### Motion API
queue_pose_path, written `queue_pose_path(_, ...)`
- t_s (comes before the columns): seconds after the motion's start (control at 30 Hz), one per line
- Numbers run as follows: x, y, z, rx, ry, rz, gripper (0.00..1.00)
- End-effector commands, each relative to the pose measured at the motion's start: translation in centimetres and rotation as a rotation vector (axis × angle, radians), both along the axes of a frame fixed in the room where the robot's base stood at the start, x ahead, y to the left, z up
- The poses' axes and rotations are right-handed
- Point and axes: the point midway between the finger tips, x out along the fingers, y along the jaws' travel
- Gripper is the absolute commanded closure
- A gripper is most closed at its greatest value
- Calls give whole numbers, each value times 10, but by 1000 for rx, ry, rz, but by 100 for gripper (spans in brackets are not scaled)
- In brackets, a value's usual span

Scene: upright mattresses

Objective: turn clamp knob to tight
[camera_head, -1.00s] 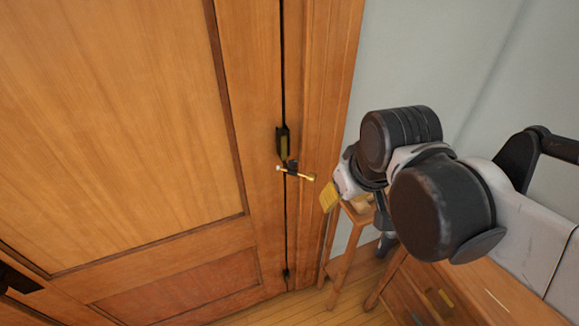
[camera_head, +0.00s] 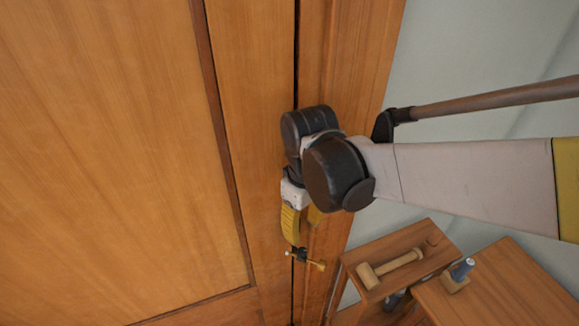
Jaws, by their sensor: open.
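The clamp knob (camera_head: 306,260), a brass cross-bar on a small dark body, sits low at the seam between the wooden door and its frame. My gripper (camera_head: 300,234) points down just above it, its yellow fingers near the bar. The gripper is open and appears empty. I cannot tell whether a finger touches the knob. The upper part of the clamp is hidden behind my gripper and wrist.
The wooden door (camera_head: 100,150) fills the left side. At the lower right, a small wooden table (camera_head: 412,241) holds a wooden mallet (camera_head: 390,268). Beside it, a wooden surface (camera_head: 500,295) bears a grey-blue-topped tool (camera_head: 460,272). A pale wall stands behind.

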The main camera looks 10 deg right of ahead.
Motion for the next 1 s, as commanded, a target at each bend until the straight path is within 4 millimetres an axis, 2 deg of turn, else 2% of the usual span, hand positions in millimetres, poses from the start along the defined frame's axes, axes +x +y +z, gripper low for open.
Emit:
queue_pose_path(0.2, 0, 0, -47, 0, -1, -1, 57)
queue_pose_path(0.4, 1, 0, -79, 0, -1, -1, 57)
queue_pose_path(0.6, 0, 0, -91, 0, -2, -2, 57)
queue_pose_path(0.87, 0, 0, -91, 0, -2, -2, 58)
queue_pose_path(1.0, 0, 0, -91, 0, -2, -2, 100)
